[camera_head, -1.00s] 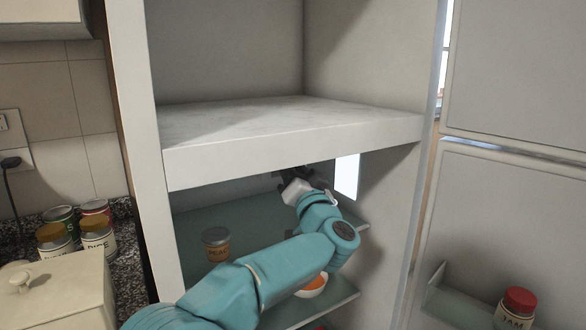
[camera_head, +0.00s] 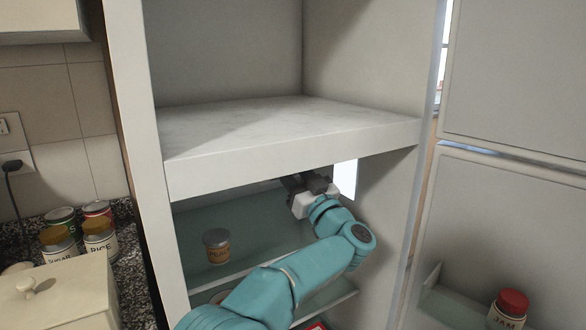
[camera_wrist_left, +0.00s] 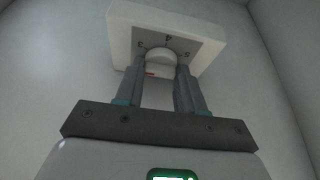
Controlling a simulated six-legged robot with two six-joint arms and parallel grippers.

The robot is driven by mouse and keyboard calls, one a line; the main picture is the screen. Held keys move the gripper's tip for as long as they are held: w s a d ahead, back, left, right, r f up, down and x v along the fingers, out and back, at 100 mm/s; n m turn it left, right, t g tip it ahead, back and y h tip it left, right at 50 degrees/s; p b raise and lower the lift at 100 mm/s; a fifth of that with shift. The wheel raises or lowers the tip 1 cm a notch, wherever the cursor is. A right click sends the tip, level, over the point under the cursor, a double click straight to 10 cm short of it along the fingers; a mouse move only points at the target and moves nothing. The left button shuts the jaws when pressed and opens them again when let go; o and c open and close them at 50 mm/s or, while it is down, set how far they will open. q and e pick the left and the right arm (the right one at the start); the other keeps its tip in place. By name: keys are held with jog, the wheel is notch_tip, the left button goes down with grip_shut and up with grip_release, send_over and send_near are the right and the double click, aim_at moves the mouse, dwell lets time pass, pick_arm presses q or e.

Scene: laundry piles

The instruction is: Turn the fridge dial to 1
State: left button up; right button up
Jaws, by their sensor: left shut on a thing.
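The fridge dial (camera_wrist_left: 161,61) is a round pale knob on a square housing (camera_wrist_left: 121,38) in the left wrist view. The digits 3, 4 and 5 show around it, and a small red mark sits on the knob's lower edge. I cannot see a 1. My left gripper (camera_wrist_left: 160,74) has its two grey fingers on either side of the knob, shut on it. In the head view my left gripper (camera_head: 302,183) is up under the fridge's upper compartment floor, and the dial is hidden there. My right gripper is not in view.
The fridge stands open, its door (camera_head: 520,215) at the right with a red-lidded jam jar (camera_head: 510,308). A small jar (camera_head: 217,246) stands on a glass shelf (camera_head: 262,232). A bright panel (camera_head: 346,180) is beside my gripper. Several jars and a cream box (camera_head: 62,300) are at the left.

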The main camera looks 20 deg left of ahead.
pick_arm(q)
jog(key=shift+n, duration=0.4)
jog(key=o, duration=1)
jog(key=shift+o, duration=0.2)
jog(key=b+v, duration=0.2)
jog(key=v, duration=1.4)
jog(key=shift+d+f, duration=0.2)
jog(key=shift+w, duration=0.1)
